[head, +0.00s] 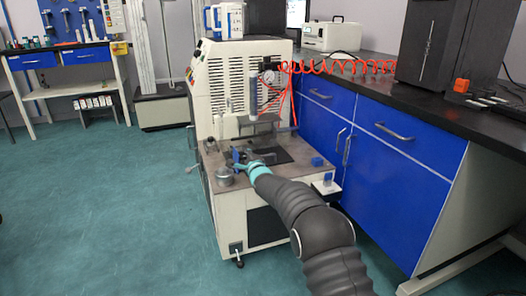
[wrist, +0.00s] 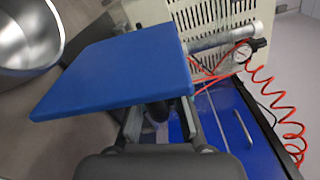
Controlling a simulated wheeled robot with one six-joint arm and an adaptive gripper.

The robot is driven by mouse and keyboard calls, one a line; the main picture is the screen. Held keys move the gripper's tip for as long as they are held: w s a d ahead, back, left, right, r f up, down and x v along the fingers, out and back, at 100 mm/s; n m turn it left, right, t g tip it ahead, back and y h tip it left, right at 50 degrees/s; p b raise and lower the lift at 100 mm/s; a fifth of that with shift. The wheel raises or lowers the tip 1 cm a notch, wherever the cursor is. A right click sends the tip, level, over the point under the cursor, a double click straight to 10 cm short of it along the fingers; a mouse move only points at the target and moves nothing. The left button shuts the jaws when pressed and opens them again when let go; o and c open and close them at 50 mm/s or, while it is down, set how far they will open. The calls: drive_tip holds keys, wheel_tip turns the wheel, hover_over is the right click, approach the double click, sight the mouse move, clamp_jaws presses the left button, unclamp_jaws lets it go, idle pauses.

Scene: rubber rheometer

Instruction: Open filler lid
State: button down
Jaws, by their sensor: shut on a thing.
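A flat blue square plate (wrist: 120,70), which looks like the filler lid, fills the middle of the wrist view. It appears tilted. My gripper (wrist: 160,112) is shut on it from below, and the plate hides the fingertips and the exact grip. A shiny round metal vessel (wrist: 28,35) shows its hollow inside at the upper left, beside the plate. In the head view my gripper (head: 246,166) is over the machine's front table (head: 210,158), with a small blue part (head: 237,155) at its tip. A grey round pot (head: 224,178) stands just left of it.
The cream machine cabinet (head: 212,95) rises behind the table, with a pressure gauge (wrist: 243,53) and a coiled red hose (head: 340,67). A bench with blue cupboards (head: 385,140) borders the right. Open green floor (head: 110,210) lies to the left.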

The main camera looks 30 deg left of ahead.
drive_tip(key=shift+s+a+f, duration=0.2)
drive_tip(key=shift+s, duration=0.05)
drive_tip(key=c, duration=1.5)
unclamp_jaws()
drive_tip(key=shift+c, duration=0.2)
drive_tip(key=shift+o, duration=1.4)
drive_tip(key=shift+s+a, duration=0.1)
drive_tip(key=shift+a, duration=0.05)
drive_tip(key=shift+w+d, duration=0.2)
drive_tip(key=shift+d, duration=0.05)
drive_tip(key=shift+s+d+r, duration=0.1)
drive_tip(key=shift+s+d, duration=0.2)
drive_tip(key=shift+d, duration=0.15)
drive_tip(key=v, duration=1.1)
drive_tip(key=shift+a, duration=0.15)
